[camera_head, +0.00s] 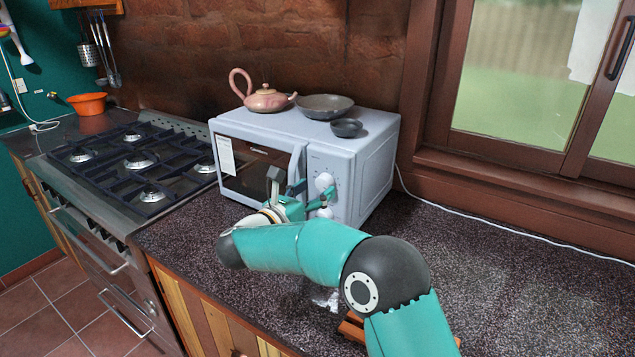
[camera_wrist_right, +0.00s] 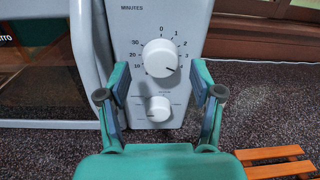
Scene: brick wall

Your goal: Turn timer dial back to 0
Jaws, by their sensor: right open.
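The timer dial (camera_wrist_right: 160,57) is the white upper knob on the microwave's control panel, under the word MINUTES. Its dark pointer line points to the lower right, away from the 0 at the top. It also shows on the panel in the head view (camera_head: 324,181). My right gripper (camera_wrist_right: 160,74) is open in front of the panel, one finger on each side of the dial's lower part, with nothing held. I cannot tell whether a finger touches the dial. In the head view the right gripper (camera_head: 299,190) is partly hidden by its own arm. My left gripper is not in view.
A second white knob (camera_wrist_right: 158,108) sits below the dial, between the fingers. The microwave (camera_head: 372,168) carries a teapot (camera_head: 266,101), a pan (camera_head: 323,107) and a small bowl (camera_head: 346,128). A stove (camera_head: 135,165) stands left. Wooden slats (camera_wrist_right: 272,153) lie right. The right counter is mostly clear.

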